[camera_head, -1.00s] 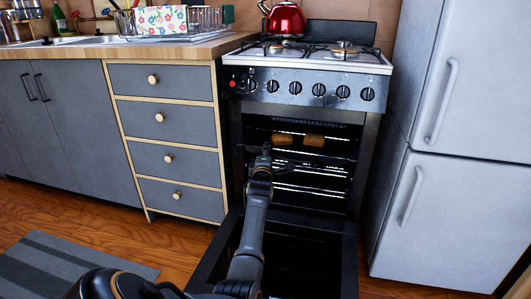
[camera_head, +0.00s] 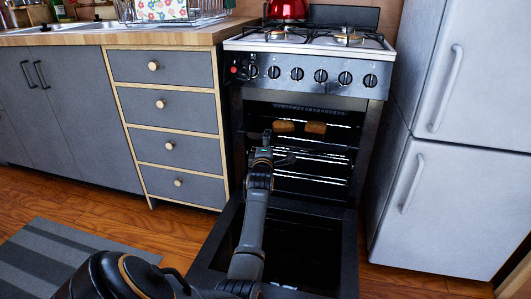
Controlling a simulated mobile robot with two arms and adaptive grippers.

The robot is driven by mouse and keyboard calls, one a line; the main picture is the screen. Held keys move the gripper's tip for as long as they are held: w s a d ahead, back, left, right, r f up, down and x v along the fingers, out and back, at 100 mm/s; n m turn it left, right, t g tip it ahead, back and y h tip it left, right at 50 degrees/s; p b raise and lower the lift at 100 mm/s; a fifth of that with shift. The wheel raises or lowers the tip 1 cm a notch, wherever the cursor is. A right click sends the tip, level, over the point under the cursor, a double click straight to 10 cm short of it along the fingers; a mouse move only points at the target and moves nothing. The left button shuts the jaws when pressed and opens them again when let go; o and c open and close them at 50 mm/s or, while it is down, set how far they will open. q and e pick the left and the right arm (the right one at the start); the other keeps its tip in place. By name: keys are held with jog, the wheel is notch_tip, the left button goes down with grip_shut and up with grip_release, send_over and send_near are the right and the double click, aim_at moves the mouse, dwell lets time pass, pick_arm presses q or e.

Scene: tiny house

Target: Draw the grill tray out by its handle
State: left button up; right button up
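The grill tray (camera_head: 335,141) is a dark tray or rack inside the open oven, below the top opening. Two brown pieces that look like bread, one on the left (camera_head: 284,126) and one on the right (camera_head: 315,128), lie on it. My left gripper (camera_head: 267,140) is in the oven opening at the tray's front left. It overlaps the tray's front edge in the picture. The tray handle is not clear there; it is dark and probably behind the gripper. Whether the fingers are closed or touching the tray cannot be told. My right gripper is not in view.
The oven door (camera_head: 345,262) is folded down in front of the oven, under my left arm. Shiny racks (camera_head: 315,180) show below the tray. Drawers (camera_head: 168,146) stand left, a fridge (camera_head: 440,205) right. A red kettle (camera_head: 287,9) sits on the stove.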

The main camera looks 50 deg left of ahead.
pick_arm(q)
jog(key=v, duration=0.9)
jog(key=shift+s, duration=0.2)
jog(key=shift+d, duration=0.15)
